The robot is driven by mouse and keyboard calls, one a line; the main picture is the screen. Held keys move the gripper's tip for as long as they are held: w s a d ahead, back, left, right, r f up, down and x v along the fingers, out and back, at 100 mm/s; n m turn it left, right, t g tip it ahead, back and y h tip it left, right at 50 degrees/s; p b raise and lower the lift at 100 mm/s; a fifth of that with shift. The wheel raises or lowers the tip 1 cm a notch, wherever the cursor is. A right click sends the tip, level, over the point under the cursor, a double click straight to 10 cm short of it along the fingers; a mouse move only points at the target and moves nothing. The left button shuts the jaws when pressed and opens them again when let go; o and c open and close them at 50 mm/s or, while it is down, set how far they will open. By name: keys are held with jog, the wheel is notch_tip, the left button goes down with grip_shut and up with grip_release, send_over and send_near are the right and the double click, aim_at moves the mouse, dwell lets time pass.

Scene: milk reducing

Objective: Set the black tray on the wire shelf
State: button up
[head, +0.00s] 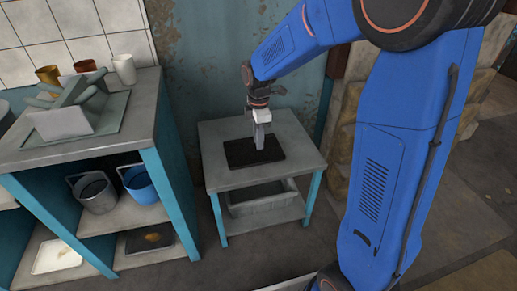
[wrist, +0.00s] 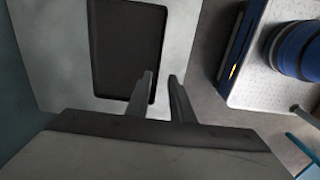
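The black tray (head: 243,154) lies flat on a small grey-topped table (head: 215,178). It also shows in the wrist view (wrist: 126,45) as a dark rectangle with a raised rim. My gripper (head: 260,147) points down at the tray's right part. In the wrist view its two fingers (wrist: 161,76) stand apart, one over the tray and one past its edge, so the rim runs between them. I cannot tell whether either finger touches it. I cannot make out a wire shelf in either view.
A grey bin (head: 262,198) sits on the table's lower shelf. A teal unit (head: 166,190) at left holds buckets (head: 140,184) and flat trays below, with a dish rack (head: 62,122) and cups on top. A wall stands close behind the table.

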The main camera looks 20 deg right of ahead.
jog(key=s+d+r+m+t, duration=0.1)
jog(key=s+d+r+m, duration=0.2)
jog(key=s+r+m, duration=0.4)
jog(key=s+d+r+m+t, duration=0.1)
jog(key=s+d+r+m, duration=0.15)
jog(key=s+r, duration=0.4)
jog(key=s+d+m+t, duration=0.1)
jog(key=s+m, duration=0.3)
jog(key=s, duration=0.4)
jog(key=s+d+f+m+t, duration=0.1)
jog(key=s+d+m, duration=0.2)
jog(key=s, duration=0.5)
jog(key=shift+f+m, duration=0.2)
jog(key=shift+m, duration=0.25)
jog(key=shift+o, duration=0.4)
jog(key=shift+s+f+m+t, duration=0.1)
jog(key=shift+s+m+t, duration=0.15)
jog(key=shift+m+t, duration=0.05)
